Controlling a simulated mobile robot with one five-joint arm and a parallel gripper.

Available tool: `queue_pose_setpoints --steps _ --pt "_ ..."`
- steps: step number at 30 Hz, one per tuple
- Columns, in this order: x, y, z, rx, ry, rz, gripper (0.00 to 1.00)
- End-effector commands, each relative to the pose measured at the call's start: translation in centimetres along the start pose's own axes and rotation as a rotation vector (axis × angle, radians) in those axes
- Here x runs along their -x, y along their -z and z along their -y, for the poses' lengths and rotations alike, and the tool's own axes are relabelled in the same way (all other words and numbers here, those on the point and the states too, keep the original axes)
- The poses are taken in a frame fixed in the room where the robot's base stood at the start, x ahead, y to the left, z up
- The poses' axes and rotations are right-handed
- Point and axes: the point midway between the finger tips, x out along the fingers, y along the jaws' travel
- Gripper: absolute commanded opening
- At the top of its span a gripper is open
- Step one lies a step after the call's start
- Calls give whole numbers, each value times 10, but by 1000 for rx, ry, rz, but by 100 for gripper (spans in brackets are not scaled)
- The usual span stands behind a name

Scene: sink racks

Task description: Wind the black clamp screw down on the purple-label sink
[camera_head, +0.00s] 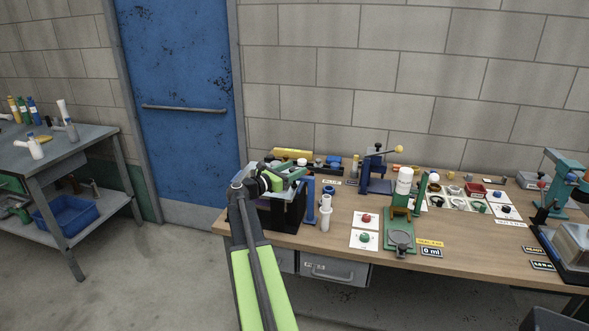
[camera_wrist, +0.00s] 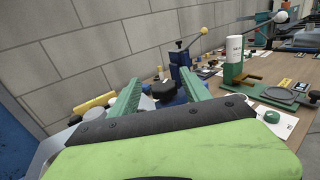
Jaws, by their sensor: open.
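My gripper (camera_head: 289,173) is over the left end of the workbench, and its two green fingers are open. In the wrist view my gripper (camera_wrist: 160,84) has a dark, lobed knob (camera_wrist: 163,90) between its fingers, and it looks like the black clamp screw. I cannot tell whether either finger touches it. In the head view a dark block-shaped fixture (camera_head: 285,214) stands under my gripper and is partly covered by it. No purple label can be made out, and the clamp screw is hidden behind my gripper in the head view.
A white cylinder (camera_head: 325,212) stands just right of the fixture. A blue press (camera_head: 377,180) and a green stand (camera_head: 401,214) are further right. A yellow cylinder (camera_head: 293,153) lies behind. Cards with a red button (camera_head: 366,218) and a green button (camera_head: 364,238) lie on the bench.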

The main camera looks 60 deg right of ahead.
Motion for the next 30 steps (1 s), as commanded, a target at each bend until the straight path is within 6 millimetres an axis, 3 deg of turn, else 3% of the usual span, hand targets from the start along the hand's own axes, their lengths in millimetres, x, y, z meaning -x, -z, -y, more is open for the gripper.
queue_pose_setpoints --steps 4,8,21,25,30 --pt "4 0 1 0 1 -1 55" --pt "26 0 1 -1 0 -1 55" --pt "144 0 -2 0 -3 0 55" --pt "165 0 -2 0 -2 0 55" --pt "175 0 -3 0 -1 0 55"
